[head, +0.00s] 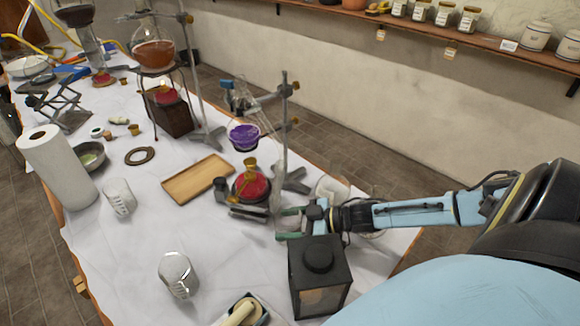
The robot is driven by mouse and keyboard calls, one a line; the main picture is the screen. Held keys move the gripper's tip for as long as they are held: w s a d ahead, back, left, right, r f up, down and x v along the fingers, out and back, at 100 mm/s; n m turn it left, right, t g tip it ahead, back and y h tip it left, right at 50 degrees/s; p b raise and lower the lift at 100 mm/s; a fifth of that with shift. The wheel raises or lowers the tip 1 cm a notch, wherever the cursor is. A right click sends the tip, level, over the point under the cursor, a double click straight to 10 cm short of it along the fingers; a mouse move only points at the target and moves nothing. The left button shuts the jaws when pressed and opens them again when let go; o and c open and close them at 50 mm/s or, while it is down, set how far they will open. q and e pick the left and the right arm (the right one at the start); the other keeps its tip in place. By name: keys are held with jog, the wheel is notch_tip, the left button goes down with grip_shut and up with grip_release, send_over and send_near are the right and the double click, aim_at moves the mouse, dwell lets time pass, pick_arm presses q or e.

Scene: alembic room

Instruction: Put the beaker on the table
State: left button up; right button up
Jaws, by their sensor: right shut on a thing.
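My right gripper (287,223) reaches in from the right, low over the table (220,268), between the black lantern and the burner stand. It is shut on what seems to be the clear glass beaker, whose outline is hard to make out against the white cloth. I cannot tell whether that glass touches the table. Another glass shape (333,187) shows behind my right arm. My left gripper is not in view.
The black lantern (320,275) stands close in front of my right gripper. A clamp stand holds a flask of purple liquid (243,136) above a red burner (251,187). A wooden tray (197,179) and paper roll (57,167) stand left.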

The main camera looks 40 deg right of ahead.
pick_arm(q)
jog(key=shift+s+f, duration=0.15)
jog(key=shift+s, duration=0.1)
pick_arm(e)
jog(key=shift+d+f, duration=0.1)
jog(key=shift+f, duration=0.4)
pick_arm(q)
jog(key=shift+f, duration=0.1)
pick_arm(e)
jog(key=shift+f, duration=0.15)
jog(key=o, duration=1)
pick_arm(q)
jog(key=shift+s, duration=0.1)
pick_arm(e)
jog(key=shift+r, duration=0.2)
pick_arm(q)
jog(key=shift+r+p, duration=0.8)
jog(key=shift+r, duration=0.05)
pick_arm(e)
jog(key=shift+v, duration=3.8)
